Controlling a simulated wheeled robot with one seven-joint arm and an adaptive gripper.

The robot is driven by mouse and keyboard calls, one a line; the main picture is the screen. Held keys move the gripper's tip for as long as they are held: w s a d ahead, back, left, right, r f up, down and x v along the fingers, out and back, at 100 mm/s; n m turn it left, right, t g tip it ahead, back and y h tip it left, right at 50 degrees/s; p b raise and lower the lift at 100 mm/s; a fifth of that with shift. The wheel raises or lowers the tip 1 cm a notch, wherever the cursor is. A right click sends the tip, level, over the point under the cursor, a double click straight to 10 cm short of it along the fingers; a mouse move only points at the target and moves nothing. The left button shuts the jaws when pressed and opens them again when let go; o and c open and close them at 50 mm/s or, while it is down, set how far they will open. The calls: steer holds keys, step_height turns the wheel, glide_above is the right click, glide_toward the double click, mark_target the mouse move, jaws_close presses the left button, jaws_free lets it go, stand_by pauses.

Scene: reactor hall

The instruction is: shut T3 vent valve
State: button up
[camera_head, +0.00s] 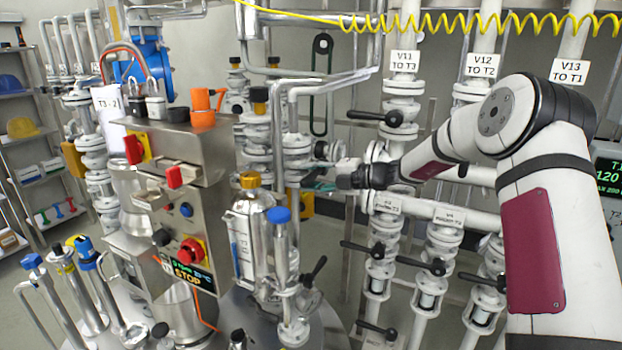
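A sign "V11 TO T3" (403,61) hangs above a white valve with a black lever (394,118), up and right of the gripper. A valve with a black lever (315,271) stands on the steel vessel lid, below the gripper.
The steel cabinet (187,146) carries red switches and a stop button (191,251). A yellow-capped canister (248,228) and a blue-capped post (279,250) stand below the gripper. White valve columns with black levers (368,249) fill the right. A yellow coiled hose (470,22) hangs above.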

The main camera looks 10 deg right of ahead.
steer(key=shift+f, duration=0.1)
steer(key=v, duration=1.2)
steer(key=s+a+r+n+g+h, duration=0.25)
steer(key=s+a+n, duration=0.35)
steer(key=s+n, duration=0.4)
steer(key=s+a+r+n+g+h, duration=0.1)
steer(key=s+a+n+g+h, duration=0.3)
steer(key=s+n, duration=0.6)
steer(key=s+d+n+t+h, duration=0.1)
steer(key=s+d+n+h, duration=0.1)
steer(key=s+n, duration=0.8)
steer(key=s+d+n+t+h, duration=0.1)
steer(key=s+d+n+h, duration=0.2)
steer(key=s+n, duration=0.8)
steer(key=shift+s+d+r+n+h, duration=0.25)
steer(key=shift+n+h, duration=0.4)
steer(key=shift+n, duration=0.55)
